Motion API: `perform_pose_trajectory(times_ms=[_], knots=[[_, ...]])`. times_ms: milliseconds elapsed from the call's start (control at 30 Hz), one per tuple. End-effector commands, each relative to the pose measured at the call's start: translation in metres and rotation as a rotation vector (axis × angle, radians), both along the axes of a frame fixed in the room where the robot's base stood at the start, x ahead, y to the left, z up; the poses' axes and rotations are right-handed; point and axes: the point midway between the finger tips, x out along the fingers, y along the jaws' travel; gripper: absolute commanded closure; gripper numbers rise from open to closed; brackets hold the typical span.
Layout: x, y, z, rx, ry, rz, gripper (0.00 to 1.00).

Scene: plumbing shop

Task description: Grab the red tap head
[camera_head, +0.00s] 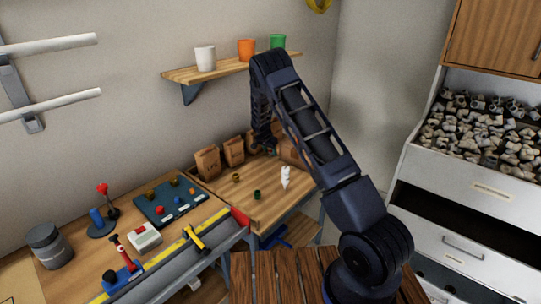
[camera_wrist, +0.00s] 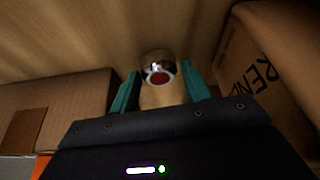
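The red tap head (camera_wrist: 160,78) shows in the wrist view as a shiny metal piece with a red round face, on the wooden bench top between two cardboard boxes. My gripper (camera_wrist: 160,82) is open, with one teal finger on each side of the tap head. A gap seems to show between each finger and the tap head; whether either touches is hard to tell. In the head view my gripper (camera_head: 268,150) is low over the back of the wooden bench, beside the boxes. The tap head cannot be made out there.
Cardboard boxes flank the gripper on the left (camera_wrist: 60,100) and right (camera_wrist: 270,60). A white figure-like part (camera_head: 286,176), a green piece (camera_head: 257,194) and a brass piece (camera_head: 236,178) stand on the bench. A shelf (camera_head: 225,70) with cups is above.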

Motion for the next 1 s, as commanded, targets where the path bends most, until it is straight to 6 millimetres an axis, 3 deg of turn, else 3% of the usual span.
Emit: perform_pose_trajectory(times_ms=[33, 133, 167, 567, 767, 1000], knots=[[0.000, 0.000, 0.000, 0.000, 0.000, 0.000, 0.63], [0.000, 0.000, 0.000, 0.000, 0.000, 0.000, 0.83], [0.000, 0.000, 0.000, 0.000, 0.000, 0.000, 0.85], [0.000, 0.000, 0.006, 0.000, -0.002, -0.001, 0.85], [0.000, 0.000, 0.036, 0.002, -0.003, -0.002, 0.85], [0.001, 0.001, 0.097, 0.002, -0.004, 0.000, 0.85]])
